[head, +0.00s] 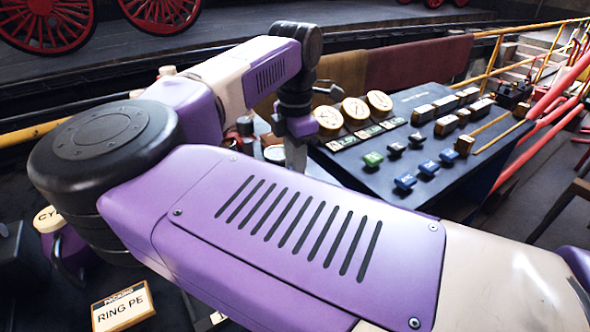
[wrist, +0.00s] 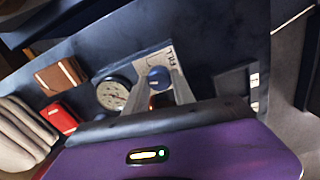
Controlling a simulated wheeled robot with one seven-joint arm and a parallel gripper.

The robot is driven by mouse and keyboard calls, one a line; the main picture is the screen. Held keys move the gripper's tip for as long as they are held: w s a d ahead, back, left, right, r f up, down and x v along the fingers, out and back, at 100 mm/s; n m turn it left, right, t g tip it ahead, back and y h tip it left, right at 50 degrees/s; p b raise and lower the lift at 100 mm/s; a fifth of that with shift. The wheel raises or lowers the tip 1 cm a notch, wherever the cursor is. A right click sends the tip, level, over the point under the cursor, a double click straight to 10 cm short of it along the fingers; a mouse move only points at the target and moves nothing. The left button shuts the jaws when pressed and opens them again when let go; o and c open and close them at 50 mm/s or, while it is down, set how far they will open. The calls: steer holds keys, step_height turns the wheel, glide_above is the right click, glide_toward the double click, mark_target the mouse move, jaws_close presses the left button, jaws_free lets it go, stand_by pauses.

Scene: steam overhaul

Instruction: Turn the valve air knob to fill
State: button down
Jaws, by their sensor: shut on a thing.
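The blue round knob (wrist: 159,76) shows in the wrist view, at the end of my fingers and beside a pale plate (wrist: 168,56) lettered "FILL". My gripper (wrist: 160,84) is shut on this knob, with one finger on each side of it. In the head view my gripper (head: 296,152) points down at the left of the dark sloping control panel (head: 345,165). The knob is hidden there behind my arm. The knob's pointer and exact setting cannot be made out.
A round gauge (wrist: 113,94) sits left of the fingers in the wrist view, with a red block (wrist: 59,118) and a brown box (wrist: 61,75) farther left. In the head view the panel carries several dials (head: 355,108) and coloured switches (head: 405,181) close to my wrist.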

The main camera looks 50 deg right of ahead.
steer(key=m+b, duration=0.1)
steer(key=m, duration=0.3)
steer(key=shift+m, duration=0.4)
steer(key=m, duration=0.4)
steer(key=shift+d+m, duration=0.1)
steer(key=shift+m, duration=0.2)
steer(key=c, duration=1.1)
jaws_free()
steer(key=shift+o, duration=0.2)
steer(key=shift+r, duration=3.95)
